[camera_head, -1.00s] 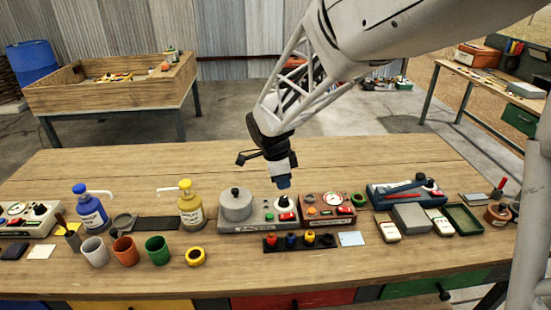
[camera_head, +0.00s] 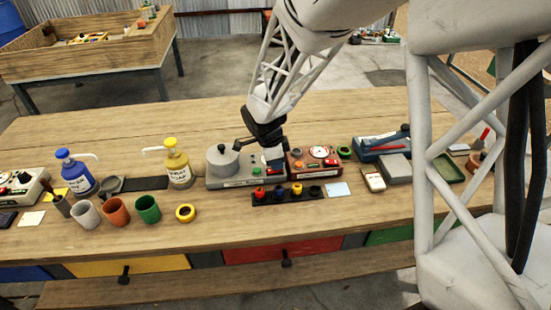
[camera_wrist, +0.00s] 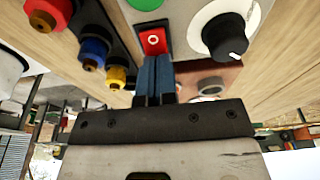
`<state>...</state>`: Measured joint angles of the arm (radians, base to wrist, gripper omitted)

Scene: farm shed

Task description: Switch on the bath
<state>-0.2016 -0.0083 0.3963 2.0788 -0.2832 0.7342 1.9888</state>
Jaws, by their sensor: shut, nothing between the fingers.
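The bath (camera_head: 222,184) is a grey box with a round lidded pot at the middle of the bench. The wrist view shows its grey panel (camera_wrist: 184,20), with a red rocker switch (camera_wrist: 153,41), a green button (camera_wrist: 145,4) and a black knob (camera_wrist: 225,36) on a white dial. My gripper (camera_head: 275,165) is over the right end of the bath and hides the switch in the head view. Its blue fingers (camera_wrist: 155,72) are shut and empty, with their tips at the edge of the red switch. I cannot tell whether they touch it.
A red-brown box (camera_head: 315,160) with a gauge stands close at the right. A black strip of coloured knobs (camera_head: 290,195) lies in front; it also shows in the wrist view (camera_wrist: 85,40). Soap pumps (camera_head: 178,165) and cups (camera_head: 117,211) stand left.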

